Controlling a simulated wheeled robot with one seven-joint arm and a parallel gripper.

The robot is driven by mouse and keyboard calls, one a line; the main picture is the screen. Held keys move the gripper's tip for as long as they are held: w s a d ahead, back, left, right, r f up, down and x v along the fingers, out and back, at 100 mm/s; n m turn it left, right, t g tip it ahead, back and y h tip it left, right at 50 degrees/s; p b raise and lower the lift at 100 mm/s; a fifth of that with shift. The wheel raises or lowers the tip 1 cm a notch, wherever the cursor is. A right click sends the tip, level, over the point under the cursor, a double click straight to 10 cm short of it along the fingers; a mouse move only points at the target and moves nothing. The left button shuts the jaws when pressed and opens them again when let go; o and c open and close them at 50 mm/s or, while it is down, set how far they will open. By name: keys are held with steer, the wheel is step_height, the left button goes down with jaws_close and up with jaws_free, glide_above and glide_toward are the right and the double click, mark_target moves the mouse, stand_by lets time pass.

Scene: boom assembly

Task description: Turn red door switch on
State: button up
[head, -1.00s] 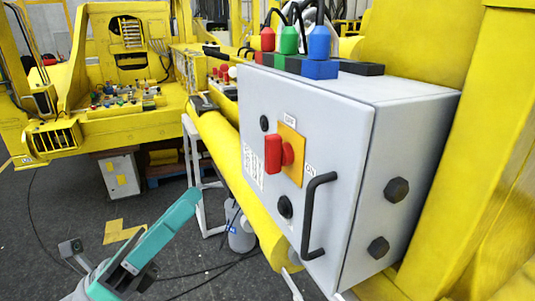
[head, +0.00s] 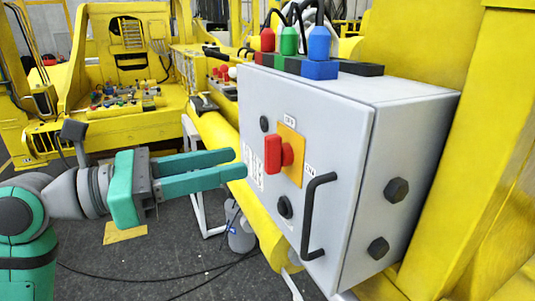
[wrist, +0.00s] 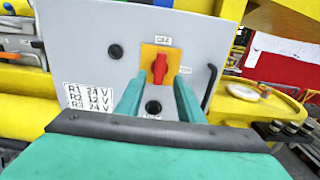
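The red door switch (head: 275,154) sits on a yellow-orange plate (head: 291,165) on the door of a grey box (head: 330,120). Its handle stands upright, in line with the OFF label above; the ON label is to the right. My gripper (head: 239,163) points at the door from the left, its fingertips a little short of the switch. In the wrist view, the fingers of my gripper (wrist: 157,90) are apart with nothing between them. The red switch (wrist: 160,68) shows just beyond and above the gap, untouched.
A black door handle (head: 313,218) stands out right of the switch. A black round knob (head: 285,207) is below it and a small black button (head: 264,123) above left. A yellow tube (head: 225,140) runs behind my gripper. Red, green and blue connectors (head: 288,41) top the box.

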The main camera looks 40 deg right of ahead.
mark_target(266, 155)
steer(key=x, duration=0.8)
steer(key=c, duration=0.7)
